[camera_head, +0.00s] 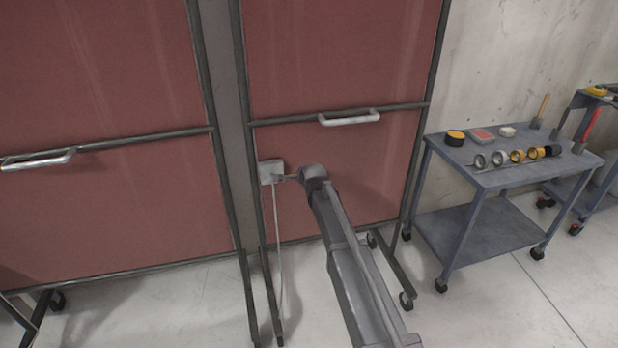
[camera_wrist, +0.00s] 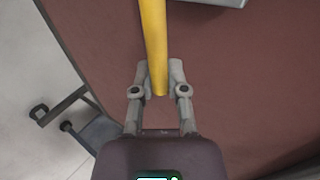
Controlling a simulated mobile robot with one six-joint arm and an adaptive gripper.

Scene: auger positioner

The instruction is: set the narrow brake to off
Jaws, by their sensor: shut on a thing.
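A yellow lever (camera_wrist: 153,45) runs down from the top of the wrist view, and its rounded end lies between my fingers. My gripper (camera_wrist: 161,78) is shut on this lever near its end. A small pale grey box (camera_head: 270,171) sits at the left post of the narrower red panel (camera_head: 345,70). A grey edge of what looks like this box (camera_wrist: 215,2) shows at the top of the wrist view. In the head view my gripper is beside the box on its right, and my arm hides most of the lever. No on or off marking can be read.
A thin cable (camera_head: 281,250) hangs from the box. The narrow panel has a white handle (camera_head: 349,117) and stands on casters. A wider red panel (camera_head: 90,110) stands at left. A grey cart (camera_head: 480,235) with tape rolls and tools stands at right.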

